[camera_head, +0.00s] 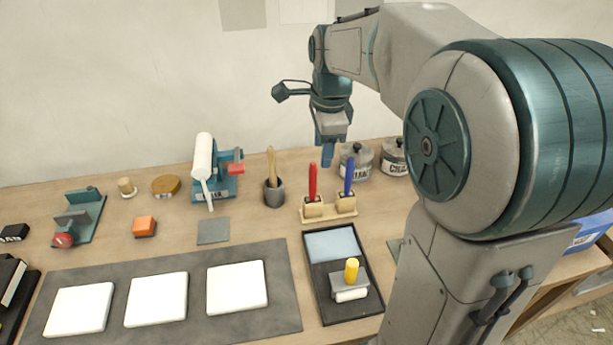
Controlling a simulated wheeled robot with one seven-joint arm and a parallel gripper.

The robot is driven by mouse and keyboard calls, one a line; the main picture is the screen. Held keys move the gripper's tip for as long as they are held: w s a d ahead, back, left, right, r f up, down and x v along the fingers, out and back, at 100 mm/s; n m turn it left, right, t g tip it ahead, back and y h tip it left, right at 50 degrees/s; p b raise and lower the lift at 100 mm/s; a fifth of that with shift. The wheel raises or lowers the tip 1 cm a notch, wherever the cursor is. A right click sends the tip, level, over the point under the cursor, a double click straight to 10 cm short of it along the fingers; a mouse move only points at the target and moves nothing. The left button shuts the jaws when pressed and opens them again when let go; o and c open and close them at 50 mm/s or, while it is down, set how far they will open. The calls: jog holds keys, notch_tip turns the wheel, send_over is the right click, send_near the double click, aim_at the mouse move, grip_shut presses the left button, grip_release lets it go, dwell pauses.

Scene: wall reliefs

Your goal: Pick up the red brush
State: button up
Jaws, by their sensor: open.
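The red brush (313,184) stands upright, handle up, in the left slot of a small wooden holder (329,212) on the table. A blue brush (348,176) stands in the right slot of the same holder. My gripper (327,154) hangs above and behind the holder, pointing down, a little right of the red brush handle. It is apart from both brushes. Its fingers look bluish and small in this view, and nothing shows between them.
A grey cup (273,193) with a wooden tool stands left of the holder. Lidded jars (356,163) stand behind to the right. A black tray (345,311) with a yellow-handled tool lies in front. White tiles (237,287) lie on a grey mat (200,325).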

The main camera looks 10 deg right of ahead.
aim_at(311, 165)
jog(key=w+a+f+m+g, duration=0.1)
jog(key=w+f+m, duration=0.2)
jog(key=w+m, duration=0.6)
jog(key=shift+h, duration=0.3)
jog(key=f+p, duration=0.1)
jog(key=f, duration=0.7)
jog(key=shift+d+f, duration=0.15)
jog(key=shift+d, duration=0.05)
jog(key=shift+w+d+f+p, duration=0.15)
jog(key=shift+f+p, duration=0.15)
jog(key=shift+f, duration=0.6)
jog(key=shift+d+f+p, duration=0.1)
jog(key=shift+f+p, duration=0.2)
jog(key=shift+f, duration=0.55)
jog(key=shift+w+d+f+p, duration=0.15)
jog(key=shift+f+p, duration=0.15)
jog(key=shift+f, duration=0.6)
grip_shut()
